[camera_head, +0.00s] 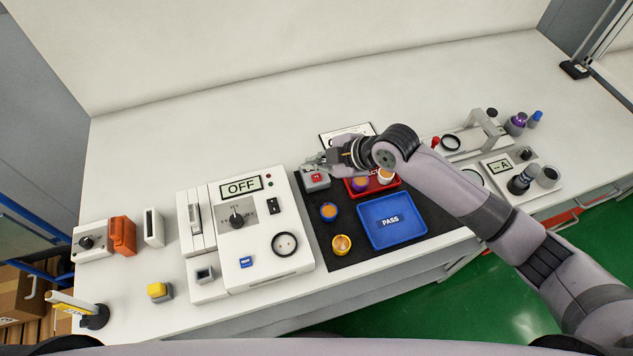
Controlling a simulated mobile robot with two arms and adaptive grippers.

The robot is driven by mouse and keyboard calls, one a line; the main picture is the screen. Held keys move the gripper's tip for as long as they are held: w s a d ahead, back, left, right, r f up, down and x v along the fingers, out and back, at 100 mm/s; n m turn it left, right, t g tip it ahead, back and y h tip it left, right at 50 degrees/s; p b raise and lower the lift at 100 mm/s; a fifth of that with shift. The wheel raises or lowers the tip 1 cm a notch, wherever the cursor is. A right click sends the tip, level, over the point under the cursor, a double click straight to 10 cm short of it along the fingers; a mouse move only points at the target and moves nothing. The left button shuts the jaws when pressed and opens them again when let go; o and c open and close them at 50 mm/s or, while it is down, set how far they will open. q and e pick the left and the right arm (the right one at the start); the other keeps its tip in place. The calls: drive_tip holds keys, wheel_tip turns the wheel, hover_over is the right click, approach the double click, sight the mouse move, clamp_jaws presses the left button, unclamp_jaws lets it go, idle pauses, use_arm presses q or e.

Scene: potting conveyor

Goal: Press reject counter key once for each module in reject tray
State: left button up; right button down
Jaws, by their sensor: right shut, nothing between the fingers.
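The reject counter key is the red-topped key (316,177) on a small grey box at the back left of the black mat. My right gripper (318,161) is shut and empty, just behind and above this key; I cannot tell whether it touches it. The red reject tray (374,188) lies right of the key, partly hidden by my right arm. In it I see a purple-and-orange module (360,184) and an orange module with a white top (385,175); more could be hidden. My left gripper is not in view.
A blue tray marked PASS (391,221) is on the mat (437,213). A white device reading OFF (255,265) stands left of the mat. The table's back is clear.

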sight(316, 179)
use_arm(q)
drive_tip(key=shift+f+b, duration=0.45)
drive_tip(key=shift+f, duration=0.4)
use_arm(e)
drive_tip(key=shift+f, duration=1.25)
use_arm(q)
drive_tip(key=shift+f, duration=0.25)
use_arm(e)
drive_tip(key=shift+f, duration=0.4)
use_arm(q)
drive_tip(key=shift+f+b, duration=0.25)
drive_tip(key=shift+b, duration=0.25)
use_arm(e)
drive_tip(key=shift+f, duration=0.4)
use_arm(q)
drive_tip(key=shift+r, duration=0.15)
use_arm(e)
drive_tip(key=shift+r, duration=0.1)
use_arm(q)
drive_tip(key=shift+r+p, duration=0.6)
drive_tip(key=shift+p, duration=0.15)
use_arm(e)
drive_tip(key=shift+r, duration=0.7)
drive_tip(key=shift+r, duration=0.1)
wheel_tip(316, 179, up, 5)
drive_tip(key=p, duration=0.4)
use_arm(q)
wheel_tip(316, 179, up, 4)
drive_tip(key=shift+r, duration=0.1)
